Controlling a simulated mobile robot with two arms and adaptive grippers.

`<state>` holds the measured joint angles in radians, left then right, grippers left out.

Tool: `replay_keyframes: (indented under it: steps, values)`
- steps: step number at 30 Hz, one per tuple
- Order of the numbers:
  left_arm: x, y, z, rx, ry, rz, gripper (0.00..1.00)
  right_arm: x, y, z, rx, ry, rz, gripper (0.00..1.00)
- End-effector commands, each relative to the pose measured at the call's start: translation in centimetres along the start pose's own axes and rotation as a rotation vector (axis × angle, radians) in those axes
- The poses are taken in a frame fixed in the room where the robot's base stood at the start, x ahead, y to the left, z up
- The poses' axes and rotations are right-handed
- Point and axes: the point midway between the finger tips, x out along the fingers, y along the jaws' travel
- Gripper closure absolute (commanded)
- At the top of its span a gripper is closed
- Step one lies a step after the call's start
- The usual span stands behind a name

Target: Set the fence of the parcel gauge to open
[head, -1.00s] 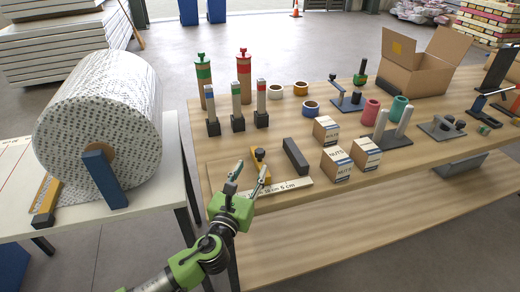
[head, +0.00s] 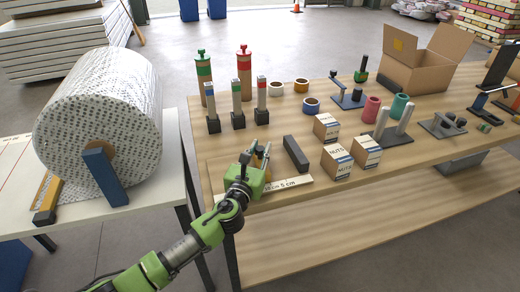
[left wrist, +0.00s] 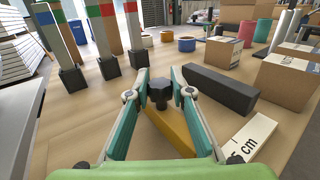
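The parcel gauge (head: 228,197) lies at the near left of the wooden table, with a pale scale strip along its front. Its yellow fence (left wrist: 168,130) carries a black knob (left wrist: 160,92). A dark grey bar (head: 295,153) lies to the right of the fence; it also shows in the left wrist view (left wrist: 218,88). My left gripper (head: 256,157) is over the fence. In the left wrist view its fingers (left wrist: 158,82) stand apart on either side of the knob, with small gaps apparent. In the head view the gripper hides much of the fence. My right gripper is out of view.
Three nuts boxes (head: 336,162) stand right of the gauge. Three posts with blue, green and red bands (head: 238,105) stand behind it. Tape rolls (head: 311,105) lie further back. A large wrapped roll (head: 98,125) is on the left table.

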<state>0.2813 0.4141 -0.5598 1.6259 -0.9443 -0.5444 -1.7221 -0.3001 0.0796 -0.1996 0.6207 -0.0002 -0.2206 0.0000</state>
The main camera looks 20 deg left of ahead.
Motion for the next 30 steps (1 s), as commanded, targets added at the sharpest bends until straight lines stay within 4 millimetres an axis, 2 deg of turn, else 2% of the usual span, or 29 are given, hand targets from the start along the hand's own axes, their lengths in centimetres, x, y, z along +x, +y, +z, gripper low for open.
replay_keyframes:
  steps: [8, 14, 18, 21, 25, 30]
  values:
    - [-0.4, 0.7, -0.1, 0.001, 0.002, 0.003, 1.0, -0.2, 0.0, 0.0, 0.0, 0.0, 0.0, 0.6]
    - [-3.2, 4.9, -0.2, 0.008, 0.006, 0.005, 1.0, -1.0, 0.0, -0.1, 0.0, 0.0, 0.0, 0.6]
    - [-5.3, 8.1, -0.4, 0.007, 0.005, 0.004, 1.0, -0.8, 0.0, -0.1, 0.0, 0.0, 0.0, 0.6]
    - [-6.4, 9.8, -0.4, 0.004, 0.004, 0.005, 1.0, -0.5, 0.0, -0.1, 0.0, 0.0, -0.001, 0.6]
    - [-7.1, 10.7, -0.2, 0.002, 0.002, 0.002, 1.0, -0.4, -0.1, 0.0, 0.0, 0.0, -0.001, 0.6]
    - [-7.3, 11.0, -0.1, 0.001, 0.003, 0.004, 1.0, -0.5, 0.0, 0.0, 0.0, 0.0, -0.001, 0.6]
